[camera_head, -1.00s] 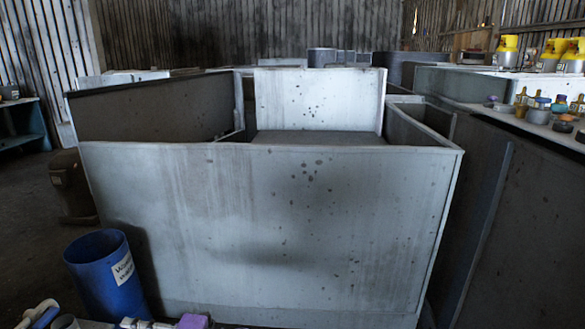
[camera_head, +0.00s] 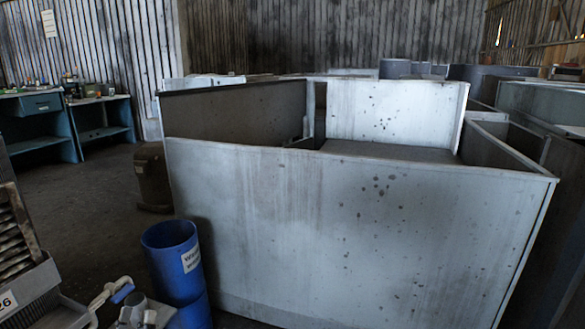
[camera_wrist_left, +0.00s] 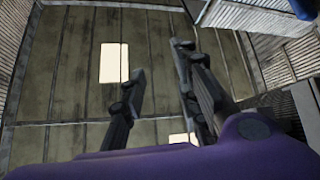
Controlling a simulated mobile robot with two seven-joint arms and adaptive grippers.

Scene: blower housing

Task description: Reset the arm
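My left gripper (camera_wrist_left: 158,60) shows in the left wrist view. Its two dark fingers stand apart with nothing between them, above its purple body (camera_wrist_left: 200,155). It points up toward the roof, where bright panels show. In the head view, white, blue and grey parts that look like my arm show at the lower left edge, but I cannot make out the fingers there. My right gripper is not in view.
A large grey metal housing (camera_head: 350,235) with an open top fills the middle and right. A grey slatted unit (camera_head: 22,250) is at the left edge. Teal benches (camera_head: 102,130) stand behind open floor (camera_head: 90,210).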

